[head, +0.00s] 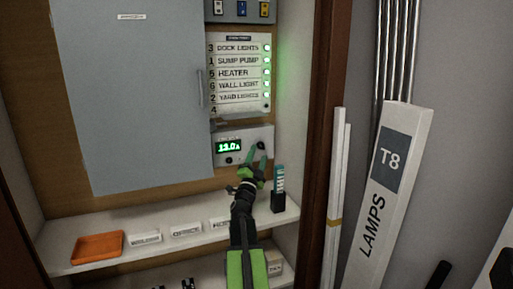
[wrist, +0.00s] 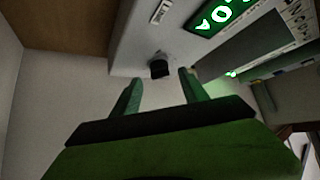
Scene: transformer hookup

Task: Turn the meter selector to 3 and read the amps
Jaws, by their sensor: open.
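The grey meter box (head: 266,132) sits on the back wall below the labelled circuit list. Its lit green display (head: 229,146) appears to read 13.0 A; in the wrist view the display (wrist: 222,14) is rotated and cut off. A dark round selector knob (head: 260,145) is right of the display. The wrist view shows a black knob (wrist: 159,68) just beyond and between my fingertips, apart from them. My gripper (head: 257,160) is open and empty, with its green fingers just below the knob; it also shows in the wrist view (wrist: 158,80). The selector's number is too small to read.
The circuit list (head: 238,72) marks 3 as dock lights, with green lights at its right. A dark holder with a teal-and-white item (head: 279,185) stands close right of my gripper. An orange tray (head: 97,246) and label blocks sit on the shelf. A grey cabinet door (head: 130,100) is at left.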

